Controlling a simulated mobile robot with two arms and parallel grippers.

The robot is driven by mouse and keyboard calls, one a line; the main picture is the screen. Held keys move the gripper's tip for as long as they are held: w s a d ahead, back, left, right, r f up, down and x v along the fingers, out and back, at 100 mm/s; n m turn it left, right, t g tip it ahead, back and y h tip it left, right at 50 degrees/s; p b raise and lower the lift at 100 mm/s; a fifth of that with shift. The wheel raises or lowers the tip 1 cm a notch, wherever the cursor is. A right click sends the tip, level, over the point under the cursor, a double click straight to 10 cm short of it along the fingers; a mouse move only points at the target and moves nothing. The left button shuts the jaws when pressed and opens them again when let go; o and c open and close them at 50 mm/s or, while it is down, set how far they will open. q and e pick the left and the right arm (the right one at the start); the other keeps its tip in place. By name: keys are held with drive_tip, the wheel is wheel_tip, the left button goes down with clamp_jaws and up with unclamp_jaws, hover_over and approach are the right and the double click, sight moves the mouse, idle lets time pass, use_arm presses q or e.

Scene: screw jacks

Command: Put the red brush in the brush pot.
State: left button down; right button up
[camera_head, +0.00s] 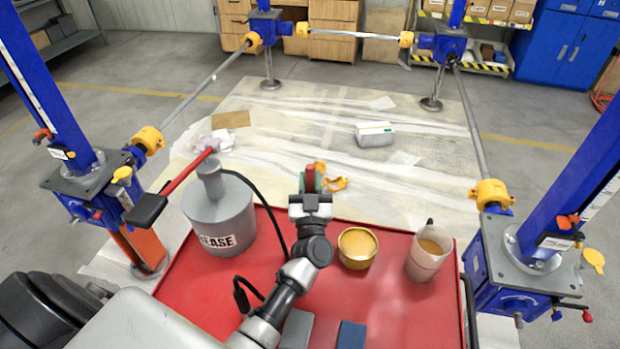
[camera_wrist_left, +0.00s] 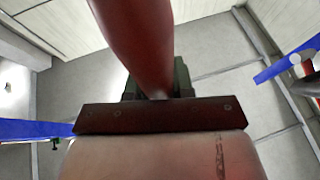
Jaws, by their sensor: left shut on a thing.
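My left gripper (camera_head: 310,186) is above the far edge of the red cart top and is shut on the red brush (camera_head: 310,177). In the left wrist view the brush's smooth red handle (camera_wrist_left: 137,38) runs down from the top edge and narrows towards the dark green fingers (camera_wrist_left: 157,80). The brush pot, which I take to be the tall pale pot (camera_head: 421,263), stands on the right of the cart, right of the gripper. It has a yellowish inside and a dark mark at its rim. My right gripper is not seen.
The red cart top (camera_head: 400,310) also holds a grey grease can (camera_head: 217,215) with a red lever, a yellow tin (camera_head: 357,247) between gripper and pot, and two blocks (camera_head: 351,334) near the front. Blue jacks (camera_head: 560,215) flank the cart.

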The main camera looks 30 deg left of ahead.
use_arm(q)
drive_tip(key=shift+f, duration=0.15)
drive_tip(key=c, duration=0.9)
unclamp_jaws()
drive_tip(key=shift+s, duration=0.1)
